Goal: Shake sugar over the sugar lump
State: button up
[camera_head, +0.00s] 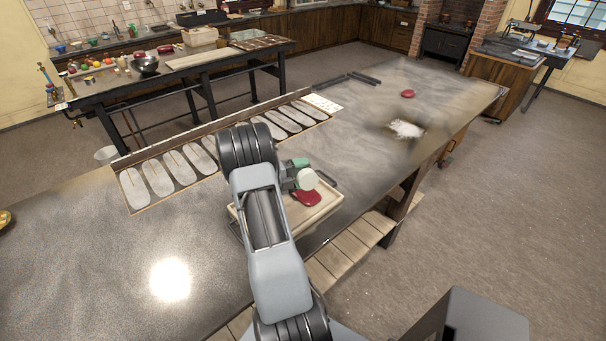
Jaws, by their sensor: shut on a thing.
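My gripper (290,176) is partly hidden behind my arm, over the cream tray (320,216) near the table's front edge. It is shut on what looks like the shaker (307,179), a thing with a round cream end. Its exact grip and tilt are hard to make out. A glossy red lump (306,198) shows just below the shaker, over the tray; whether it touches the tray bottom is unclear. Another red lump (408,93) lies on the far right of the table. A white pile of sugar (407,129) lies on the tabletop, apart from both lumps.
The long grey table (360,110) is dusted pale around the pile. A row of grey oval moulds (180,166) runs along its back edge. Dark bars (350,78) lie at the far back. A second table (180,65) holds bowls behind.

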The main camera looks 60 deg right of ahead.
aim_at(311, 179)
jog(key=shift+s, duration=0.1)
jog(key=shift+s+a+r+p, duration=0.15)
jog(key=shift+s+a+p, duration=0.1)
jog(key=shift+s+p, duration=0.45)
jog(key=shift+s+a+p, duration=0.15)
jog(key=shift+s+p, duration=0.05)
jog(key=shift+s, duration=0.4)
jog(key=shift+s+a+p, duration=0.15)
jog(key=shift+s+p, duration=0.05)
jog(key=shift+s, duration=0.35)
